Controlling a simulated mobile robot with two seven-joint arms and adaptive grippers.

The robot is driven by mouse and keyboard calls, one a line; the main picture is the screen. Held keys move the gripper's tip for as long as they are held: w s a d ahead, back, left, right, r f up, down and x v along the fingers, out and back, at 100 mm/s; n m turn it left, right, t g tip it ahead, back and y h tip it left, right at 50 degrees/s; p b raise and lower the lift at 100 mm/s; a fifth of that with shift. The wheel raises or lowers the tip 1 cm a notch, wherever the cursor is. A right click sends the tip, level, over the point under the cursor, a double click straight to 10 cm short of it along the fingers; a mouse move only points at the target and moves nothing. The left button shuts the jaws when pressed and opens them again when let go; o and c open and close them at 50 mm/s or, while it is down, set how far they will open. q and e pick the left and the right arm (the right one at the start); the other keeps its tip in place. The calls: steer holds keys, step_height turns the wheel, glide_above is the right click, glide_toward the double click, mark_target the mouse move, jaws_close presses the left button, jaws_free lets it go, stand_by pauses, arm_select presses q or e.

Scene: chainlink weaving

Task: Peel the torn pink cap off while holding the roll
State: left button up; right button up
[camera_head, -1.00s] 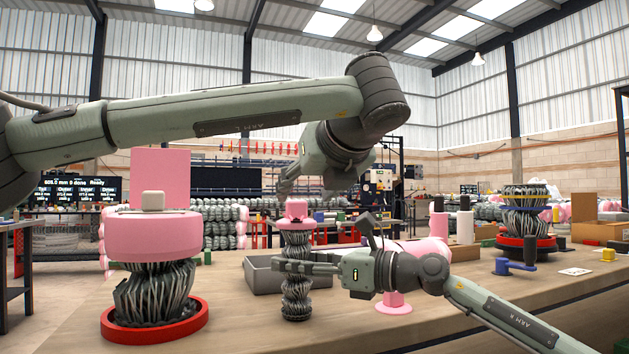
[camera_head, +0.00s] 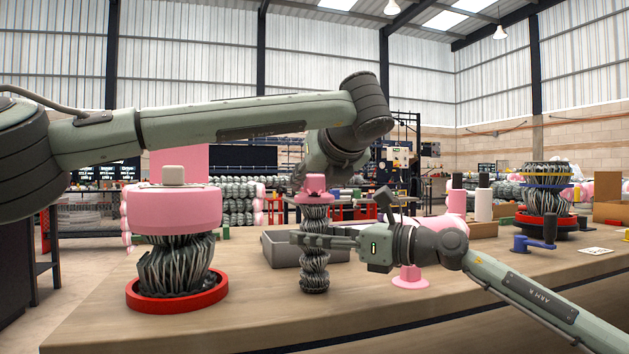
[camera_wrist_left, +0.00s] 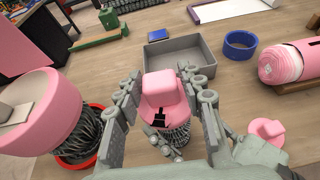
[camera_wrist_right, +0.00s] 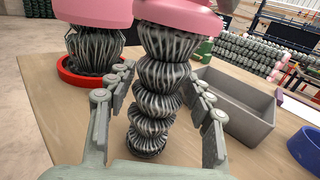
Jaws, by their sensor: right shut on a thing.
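The roll (camera_head: 314,250) is a grey, ribbed wire column standing upright on the table. The pink cap (camera_head: 315,190) sits on its top, with a wider pink flange below a knob. In the left wrist view the cap (camera_wrist_left: 163,92) shows a dark torn mark on its near side. My left gripper (camera_wrist_left: 160,82) is open, with one finger on each side of the cap; I see no clear contact. Its fingertips are largely hidden in the head view. My right gripper (camera_wrist_right: 155,92) is shut on the roll, at its middle, below the cap.
A larger wire roll with a wide pink cap (camera_head: 172,208) stands in a red ring (camera_head: 180,295) at left. A grey tray (camera_head: 285,257) lies behind the roll. A blue ring (camera_wrist_left: 240,44) and a pink roll (camera_wrist_left: 290,63) lie on the right. The table front is clear.

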arm_select(q)
steer(key=c, duration=0.7)
steer(key=shift+r, duration=0.1)
steer(key=shift+r, duration=0.25)
steer(key=shift+r, duration=3.6)
steer(key=shift+r, duration=0.1)
arm_select(e)
steer(key=o, duration=1.6)
steer(key=shift+c, duration=0.2)
